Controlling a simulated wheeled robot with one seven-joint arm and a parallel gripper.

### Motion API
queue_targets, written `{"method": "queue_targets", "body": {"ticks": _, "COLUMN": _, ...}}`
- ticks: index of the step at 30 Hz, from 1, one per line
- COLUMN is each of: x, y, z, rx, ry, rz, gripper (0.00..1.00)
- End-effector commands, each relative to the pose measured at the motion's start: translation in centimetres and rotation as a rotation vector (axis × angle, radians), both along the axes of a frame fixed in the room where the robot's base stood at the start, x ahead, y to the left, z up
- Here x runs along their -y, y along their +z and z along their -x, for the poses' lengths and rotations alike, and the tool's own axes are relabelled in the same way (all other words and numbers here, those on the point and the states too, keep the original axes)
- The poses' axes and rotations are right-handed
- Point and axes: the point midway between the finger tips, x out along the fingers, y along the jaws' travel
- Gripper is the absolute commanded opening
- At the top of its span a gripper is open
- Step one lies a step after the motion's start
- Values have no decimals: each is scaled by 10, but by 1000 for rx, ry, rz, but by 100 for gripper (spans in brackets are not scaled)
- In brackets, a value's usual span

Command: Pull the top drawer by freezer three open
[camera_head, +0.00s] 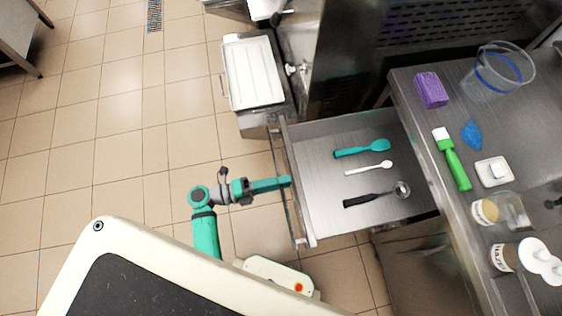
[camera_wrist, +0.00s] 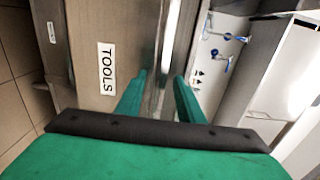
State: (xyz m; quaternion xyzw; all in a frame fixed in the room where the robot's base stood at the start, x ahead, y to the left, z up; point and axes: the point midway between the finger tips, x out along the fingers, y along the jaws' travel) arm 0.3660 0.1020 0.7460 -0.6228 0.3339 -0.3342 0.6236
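The drawer (camera_head: 330,213) by the freezer is pulled well out from under the counter. A teal spoon (camera_head: 362,149), a white spoon (camera_head: 369,168) and a black-handled scoop (camera_head: 375,196) lie inside it. Its front bears a "TOOLS" label (camera_wrist: 107,69) in the wrist view. A long bar handle (camera_head: 287,205) runs along the front and also shows in the wrist view (camera_wrist: 171,40). My gripper (camera_head: 290,182) is at the handle. In the wrist view my fingers (camera_wrist: 160,82) stand apart on either side of the bar, with narrow gaps visible.
A steel counter (camera_head: 415,110) at the right holds a purple sponge (camera_head: 431,90), a clear jug (camera_head: 503,68), a green brush (camera_head: 455,165) and tubs. A white-lidded container (camera_head: 253,73) stands beyond the drawer. Tiled floor (camera_head: 120,130) is clear at the left.

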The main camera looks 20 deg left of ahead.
Motion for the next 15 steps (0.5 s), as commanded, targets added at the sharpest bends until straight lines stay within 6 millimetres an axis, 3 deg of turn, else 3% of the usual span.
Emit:
{"method": "queue_targets", "body": {"ticks": 8, "x": -10, "y": -1, "z": 8, "rx": -2, "ry": -2, "rz": 0, "gripper": 34}}
{"method": "queue_targets", "body": {"ticks": 15, "x": -46, "y": -1, "z": 31, "rx": -4, "ry": -1, "rz": 0, "gripper": 34}}
